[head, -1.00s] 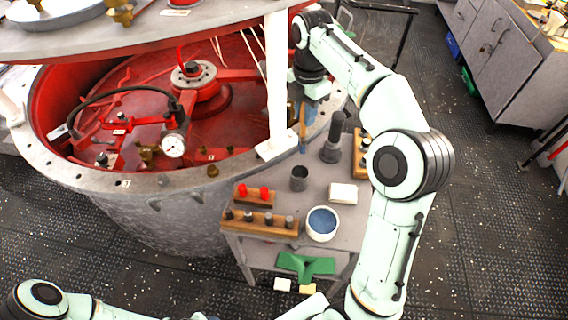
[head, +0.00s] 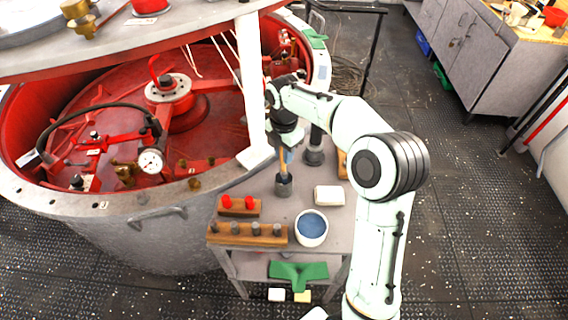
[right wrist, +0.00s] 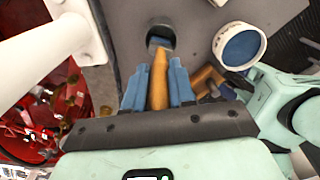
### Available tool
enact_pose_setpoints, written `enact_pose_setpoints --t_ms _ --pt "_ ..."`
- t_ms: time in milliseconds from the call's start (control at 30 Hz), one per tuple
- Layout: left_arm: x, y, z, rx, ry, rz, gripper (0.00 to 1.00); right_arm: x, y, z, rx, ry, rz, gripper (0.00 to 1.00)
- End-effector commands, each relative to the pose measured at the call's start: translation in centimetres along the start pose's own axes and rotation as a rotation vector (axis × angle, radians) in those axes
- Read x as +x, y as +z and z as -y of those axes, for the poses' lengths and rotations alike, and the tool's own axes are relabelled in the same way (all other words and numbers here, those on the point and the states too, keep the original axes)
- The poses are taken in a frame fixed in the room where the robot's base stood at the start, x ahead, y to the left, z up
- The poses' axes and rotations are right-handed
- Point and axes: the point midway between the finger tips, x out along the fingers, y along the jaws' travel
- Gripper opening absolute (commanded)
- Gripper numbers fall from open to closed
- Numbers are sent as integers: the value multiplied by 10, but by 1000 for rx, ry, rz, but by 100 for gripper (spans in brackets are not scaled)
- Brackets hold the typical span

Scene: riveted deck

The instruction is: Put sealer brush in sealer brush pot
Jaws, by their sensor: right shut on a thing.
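The sealer brush (head: 284,158), with an orange-tan wooden handle, hangs about upright from my right gripper (head: 285,152). In the right wrist view the blue fingers of the gripper (right wrist: 158,80) are shut on the brush handle (right wrist: 160,92). The brush's bluish lower end points into the mouth of a small dark grey cylindrical pot (head: 283,187), which stands on the grey cart. The pot also shows in the right wrist view (right wrist: 163,24). The lower end seems at or just inside the rim; its depth I cannot tell. My left gripper is out of view.
A white tub of blue liquid (head: 311,228) stands in front of the pot, beside a white block (head: 329,196). Wooden racks (head: 248,235) with pegs are at the cart's front left. A large drum (head: 110,235) with a red interior borders the cart on the left.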

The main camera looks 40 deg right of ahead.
Motion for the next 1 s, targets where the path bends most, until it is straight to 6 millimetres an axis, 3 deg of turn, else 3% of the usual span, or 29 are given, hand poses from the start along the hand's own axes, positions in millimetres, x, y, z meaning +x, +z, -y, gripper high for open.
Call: enact_pose_setpoints --t_ms 100,233,667,700,767,1000 --pt "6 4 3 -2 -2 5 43 26 0 2 1 -7 -2 0" --pt "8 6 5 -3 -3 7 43 44 0 2 0 -6 -1 0" --pt "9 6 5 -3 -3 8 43 51 0 1 0 -2 0 0" --pt "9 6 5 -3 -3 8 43 51 0 1 0 -2 0 34" --pt "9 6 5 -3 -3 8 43 50 0 1 0 -2 0 50" --pt "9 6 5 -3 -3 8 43 50 0 1 0 -2 0 50"
